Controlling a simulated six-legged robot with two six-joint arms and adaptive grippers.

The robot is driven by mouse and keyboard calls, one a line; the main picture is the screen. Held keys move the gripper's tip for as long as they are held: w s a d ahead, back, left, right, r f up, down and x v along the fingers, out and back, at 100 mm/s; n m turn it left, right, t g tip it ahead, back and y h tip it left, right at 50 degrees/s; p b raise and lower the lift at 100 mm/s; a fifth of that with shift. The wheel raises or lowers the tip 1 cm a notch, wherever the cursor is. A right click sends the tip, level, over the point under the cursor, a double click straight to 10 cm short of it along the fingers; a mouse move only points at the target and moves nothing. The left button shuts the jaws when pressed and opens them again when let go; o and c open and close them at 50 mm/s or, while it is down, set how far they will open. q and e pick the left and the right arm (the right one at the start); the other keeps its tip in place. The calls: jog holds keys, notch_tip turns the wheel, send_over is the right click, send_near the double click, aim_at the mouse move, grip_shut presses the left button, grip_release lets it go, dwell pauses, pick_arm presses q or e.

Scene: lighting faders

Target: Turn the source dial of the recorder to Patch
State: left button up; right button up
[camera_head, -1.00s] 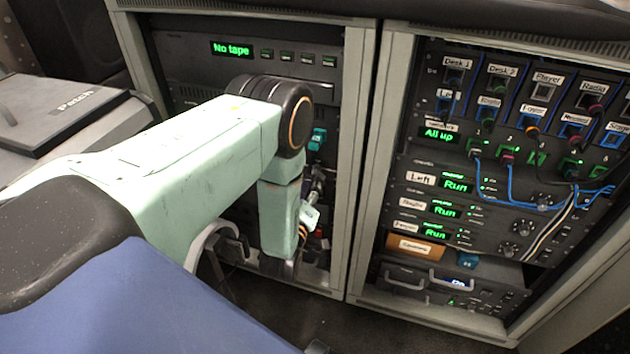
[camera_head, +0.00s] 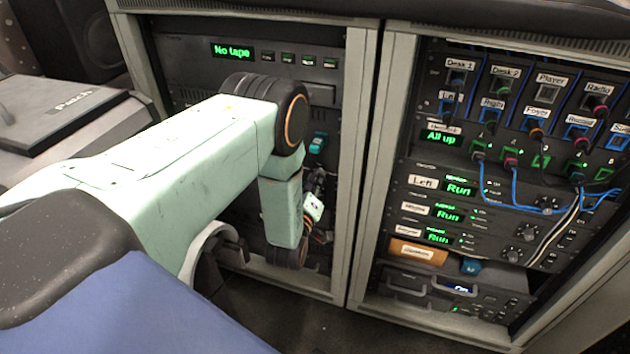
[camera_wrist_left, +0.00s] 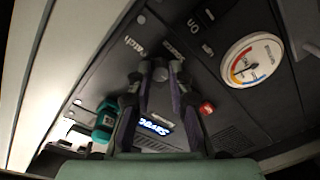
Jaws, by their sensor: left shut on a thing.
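In the left wrist view, a small grey round dial (camera_wrist_left: 160,72) sits on a dark panel, with a white "Patch" label (camera_wrist_left: 134,45) to its upper left and another label at its upper right. My left gripper (camera_wrist_left: 157,79) is shut on the dial, one finger at each side. The fingers cover part of the dial, and I cannot make out its pointer. A lit display (camera_wrist_left: 155,127) below seems to read "Stage". In the head view, my left arm hides the dial. My right gripper is in neither view.
In the wrist view, a round gauge (camera_wrist_left: 252,60) and a red knob (camera_wrist_left: 206,107) are to the right, and a teal item (camera_wrist_left: 105,120) to the left. In the head view, a "No tape" display (camera_head: 233,51) tops the left rack; a cabled rack (camera_head: 500,180) stands right.

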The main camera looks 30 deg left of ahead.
pick_arm(q)
grip_shut()
jog(key=shift+m, duration=0.3)
jog(key=shift+s+a+r+n+t+h+p, duration=0.1)
jog(key=shift+n+h+p, duration=0.95)
jog(key=shift+n, duration=4.8)
jog(key=shift+w+a+f+n+t+y+p, duration=0.15)
jog(key=shift+n+p, duration=2)
jog(key=shift+n, duration=3.65)
jog(key=shift+s+a+r+n+t+h+p, duration=0.15)
jog(key=shift+n+h+p, duration=0.9)
jog(key=shift+n, duration=4.8)
jog(key=shift+y+p, duration=0.55)
jog(key=o, duration=0.7)
grip_release()
jog(key=shift+d, duration=0.1)
